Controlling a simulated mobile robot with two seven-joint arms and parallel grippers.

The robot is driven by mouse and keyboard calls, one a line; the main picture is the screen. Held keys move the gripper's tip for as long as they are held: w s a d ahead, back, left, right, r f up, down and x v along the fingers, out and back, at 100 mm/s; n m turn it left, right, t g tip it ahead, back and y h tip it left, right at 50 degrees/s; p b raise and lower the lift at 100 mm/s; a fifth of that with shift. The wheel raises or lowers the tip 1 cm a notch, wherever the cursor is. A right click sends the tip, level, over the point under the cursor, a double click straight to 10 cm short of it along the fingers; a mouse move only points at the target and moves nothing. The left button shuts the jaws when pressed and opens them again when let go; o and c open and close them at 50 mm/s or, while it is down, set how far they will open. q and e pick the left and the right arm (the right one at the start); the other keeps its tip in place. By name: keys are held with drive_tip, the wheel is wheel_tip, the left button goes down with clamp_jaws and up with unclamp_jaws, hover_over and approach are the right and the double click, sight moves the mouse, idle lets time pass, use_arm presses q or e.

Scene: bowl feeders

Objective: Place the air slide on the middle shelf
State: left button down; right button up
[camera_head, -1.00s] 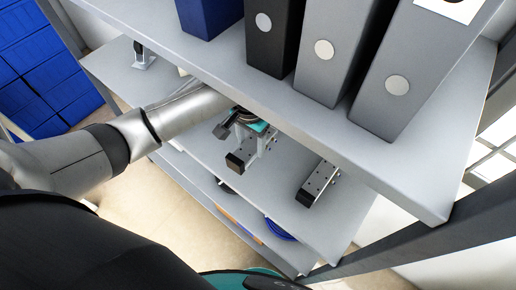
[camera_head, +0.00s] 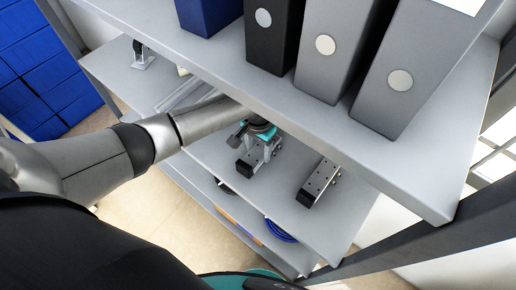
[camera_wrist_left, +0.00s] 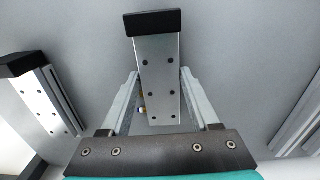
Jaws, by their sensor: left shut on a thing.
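The air slide (camera_head: 246,166) is a grey metal block with a black end, over the middle shelf (camera_head: 225,168). My left gripper (camera_head: 262,144) is shut on it, reaching in under the upper shelf, which hides part of the hand. In the left wrist view the slide (camera_wrist_left: 160,82) lies between the two fingers, its black end pointing away. I cannot tell whether it touches the shelf. My right gripper is out of view.
A similar slide (camera_head: 319,182) lies to the right on the same shelf; it also shows at left in the left wrist view (camera_wrist_left: 46,97). Binders (camera_head: 340,55) stand on the upper shelf (camera_head: 235,65) above. A blue coil (camera_head: 280,230) lies on a lower shelf.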

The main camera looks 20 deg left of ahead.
sight(258, 152)
use_arm(q)
drive_tip(key=shift+c, duration=0.6)
unclamp_jaws()
drive_tip(key=shift+f, duration=0.1)
drive_tip(key=shift+r+p, duration=0.5)
drive_tip(key=shift+r, duration=3.4)
